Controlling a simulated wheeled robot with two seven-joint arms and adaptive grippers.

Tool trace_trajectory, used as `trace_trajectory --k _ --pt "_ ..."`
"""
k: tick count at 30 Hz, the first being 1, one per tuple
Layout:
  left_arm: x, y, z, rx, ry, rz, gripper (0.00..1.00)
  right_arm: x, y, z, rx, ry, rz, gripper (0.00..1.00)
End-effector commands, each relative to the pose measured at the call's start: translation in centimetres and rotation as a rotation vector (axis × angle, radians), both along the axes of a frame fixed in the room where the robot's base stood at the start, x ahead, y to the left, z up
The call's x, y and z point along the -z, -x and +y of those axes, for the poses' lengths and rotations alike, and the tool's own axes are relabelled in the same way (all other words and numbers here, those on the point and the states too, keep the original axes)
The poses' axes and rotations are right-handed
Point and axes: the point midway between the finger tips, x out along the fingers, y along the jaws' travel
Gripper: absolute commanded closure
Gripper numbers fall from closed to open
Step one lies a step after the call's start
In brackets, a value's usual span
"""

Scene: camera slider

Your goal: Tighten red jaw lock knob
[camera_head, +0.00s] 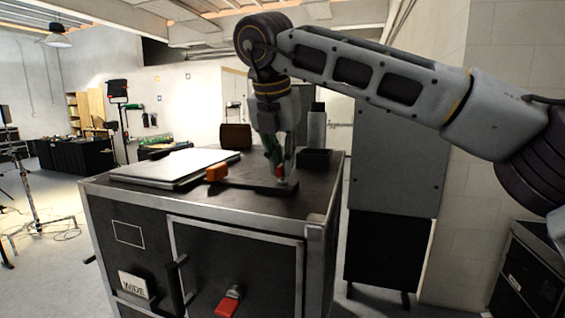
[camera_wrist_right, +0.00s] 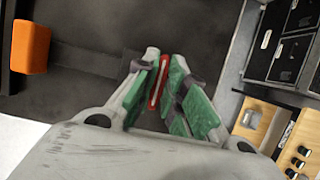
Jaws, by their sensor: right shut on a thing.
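The red jaw lock knob (camera_wrist_right: 158,82) shows as a narrow red piece between the green finger pads of my right gripper (camera_wrist_right: 161,85) in the right wrist view. The fingers are shut on it from both sides. In the head view the right gripper (camera_head: 278,168) points down over the right end of a dark slider bar (camera_head: 245,185) on the black case (camera_head: 180,205). A bit of the red knob (camera_head: 279,171) shows at its fingertips there. An orange block (camera_head: 216,172) sits at the bar's left end and also shows in the wrist view (camera_wrist_right: 30,47). My left gripper is not in view.
A closed silver laptop-like slab (camera_head: 175,167) lies left on the case top. A brown box (camera_head: 236,137), a grey bottle (camera_head: 317,128) and a dark open bin (camera_head: 314,158) stand behind the gripper. A red latch (camera_head: 229,302) is on the case front.

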Motion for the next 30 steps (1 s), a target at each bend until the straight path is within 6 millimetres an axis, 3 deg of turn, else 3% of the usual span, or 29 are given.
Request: trace_trajectory --k 15,24,30 --pt "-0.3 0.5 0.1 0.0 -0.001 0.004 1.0 -0.3 0.0 -0.1 0.417 -0.002 -0.003 1.0" --pt "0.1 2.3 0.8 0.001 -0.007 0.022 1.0 -0.2 -0.1 -0.1 0.523 -0.003 -0.004 1.0" --pt "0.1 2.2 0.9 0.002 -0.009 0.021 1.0 -0.2 0.0 -0.1 0.537 -0.003 -0.004 1.0"
